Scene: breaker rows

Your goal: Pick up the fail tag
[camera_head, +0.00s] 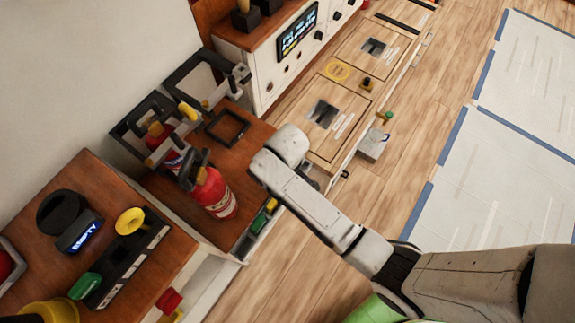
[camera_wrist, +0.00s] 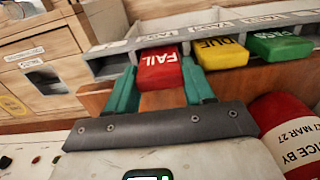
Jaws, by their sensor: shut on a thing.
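The fail tag (camera_wrist: 160,73) is a red block with white "FAIL" lettering, seen upside down in the wrist view, at the front of a grey slotted rack (camera_wrist: 110,50). My gripper (camera_wrist: 161,78) has its teal fingers on either side of the tag and is shut on it. The tag's far end is still at the rack's slot; I cannot tell whether it rests there. In the head view my arm hides the fail tag and my fingers.
Beside the fail tag sit a yellow tag (camera_wrist: 221,53) and a green tag (camera_wrist: 280,46). A red fire extinguisher (camera_wrist: 288,130) is close by at the right; it also stands on the wooden cabinet top in the head view (camera_head: 212,192).

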